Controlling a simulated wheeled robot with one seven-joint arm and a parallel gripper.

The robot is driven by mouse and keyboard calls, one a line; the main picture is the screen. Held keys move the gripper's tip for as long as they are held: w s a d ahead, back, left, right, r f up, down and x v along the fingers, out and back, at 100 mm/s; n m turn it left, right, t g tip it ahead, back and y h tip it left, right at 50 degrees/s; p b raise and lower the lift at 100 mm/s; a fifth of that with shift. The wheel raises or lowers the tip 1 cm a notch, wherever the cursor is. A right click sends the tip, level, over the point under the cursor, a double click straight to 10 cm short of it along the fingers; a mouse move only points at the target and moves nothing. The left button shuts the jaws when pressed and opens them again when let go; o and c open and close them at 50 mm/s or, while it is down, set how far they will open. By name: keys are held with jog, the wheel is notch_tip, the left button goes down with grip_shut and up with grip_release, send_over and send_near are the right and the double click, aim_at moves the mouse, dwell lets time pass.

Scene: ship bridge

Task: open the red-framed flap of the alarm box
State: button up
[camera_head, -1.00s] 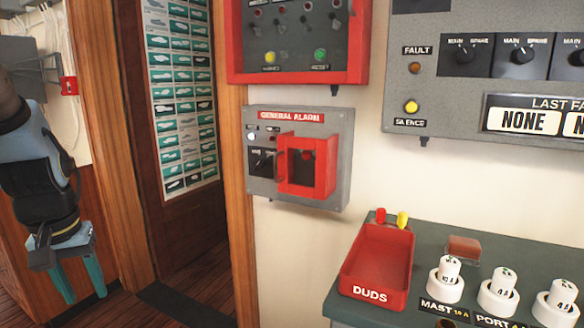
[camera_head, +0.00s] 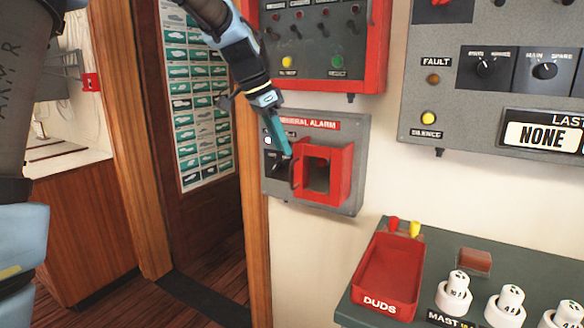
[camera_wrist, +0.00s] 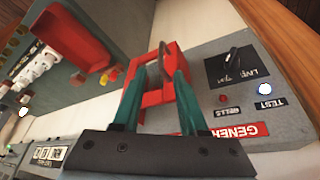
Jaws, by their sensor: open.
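The grey alarm box (camera_head: 357,137), labelled GENERAL ALARM, is on the wall at the centre of the head view. Its red-framed flap (camera_head: 347,172) stands out from the box front and looks closed. A thin dark handle (camera_head: 292,172) is at the flap's left edge. My gripper (camera_head: 287,152) is at the upper left of the flap, pointing down toward the handle. In the wrist view, my gripper (camera_wrist: 160,72) is open, its teal fingers on either side of the handle (camera_wrist: 165,55), with the red frame (camera_wrist: 155,97) behind. Contact cannot be told.
A red-framed panel (camera_head: 379,50) hangs just above the alarm box. A red DUDS tray (camera_head: 385,303) and several white knobs stand on the console (camera_head: 352,313) below right. A grey control panel (camera_head: 420,100) is at right. A wooden door post (camera_head: 254,200) is close on the left.

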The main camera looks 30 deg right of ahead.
aim_at(292, 167)
jog(key=p+x, duration=0.1)
jog(key=x, duration=0.7)
jog(key=shift+p, duration=0.35)
grip_shut()
dwell(1.0)
